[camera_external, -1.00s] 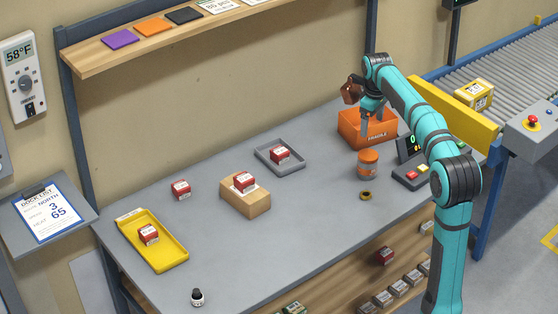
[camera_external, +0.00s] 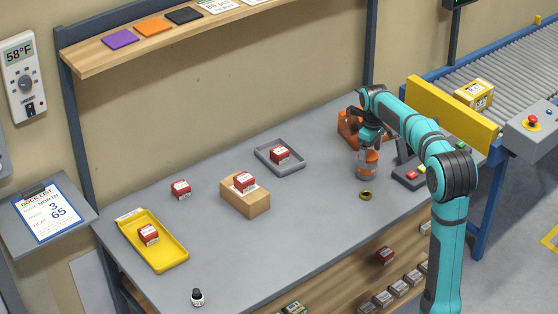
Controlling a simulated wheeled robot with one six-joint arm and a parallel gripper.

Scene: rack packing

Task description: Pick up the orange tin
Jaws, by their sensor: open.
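The orange tin (camera_external: 368,168) stands upright on the grey bench near its right end, in front of the orange bin. My gripper (camera_external: 368,150) points down right at the tin, with its fingers at the tin's upper part. The jaws are open, and I cannot tell whether they touch the tin. The gripper and its fingers hide part of the tin's top.
The orange bin (camera_external: 348,125) is close behind my gripper. A control box (camera_external: 411,178) with buttons stands just right of the tin, and a small brass ring (camera_external: 365,195) lies in front. A grey tray (camera_external: 297,169) with a red box (camera_external: 279,154) is to the left.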

